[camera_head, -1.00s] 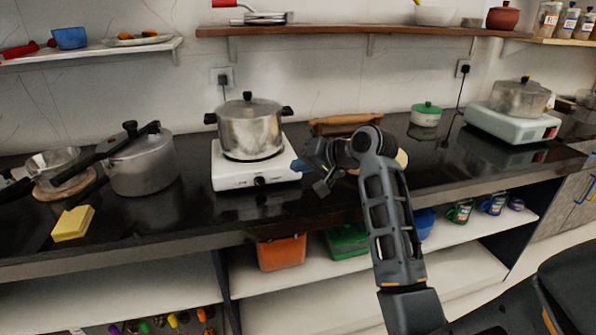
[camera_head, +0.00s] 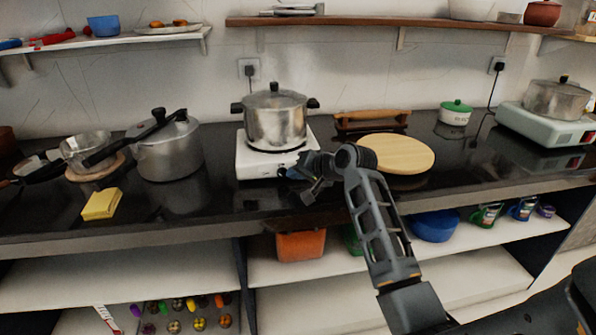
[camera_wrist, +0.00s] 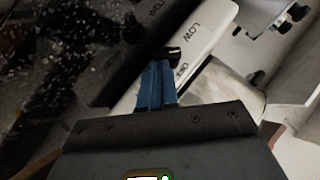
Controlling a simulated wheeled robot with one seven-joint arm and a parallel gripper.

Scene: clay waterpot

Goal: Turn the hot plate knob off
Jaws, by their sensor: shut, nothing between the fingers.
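The white hot plate (camera_head: 250,164) stands on the black counter with a steel pot (camera_head: 275,118) on it. In the wrist view, its front panel (camera_wrist: 198,28) shows the word LOW and other partly hidden lettering. The dark knob (camera_wrist: 172,53) sticks out from this panel, just beyond the fingertips. My gripper (camera_wrist: 158,72) has its blue fingers together and empty. Its tips are at or very near the knob; I cannot tell whether they touch. In the head view, my gripper (camera_head: 292,172) is at the hot plate's front right and hides part of the knob area.
A round wooden board (camera_head: 398,153) lies right of my gripper. A lidded pot (camera_head: 168,150), pans and a yellow sponge (camera_head: 101,204) are on the left. A second hot plate (camera_head: 535,125) with a pot stands far right. The counter's front edge runs below my gripper.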

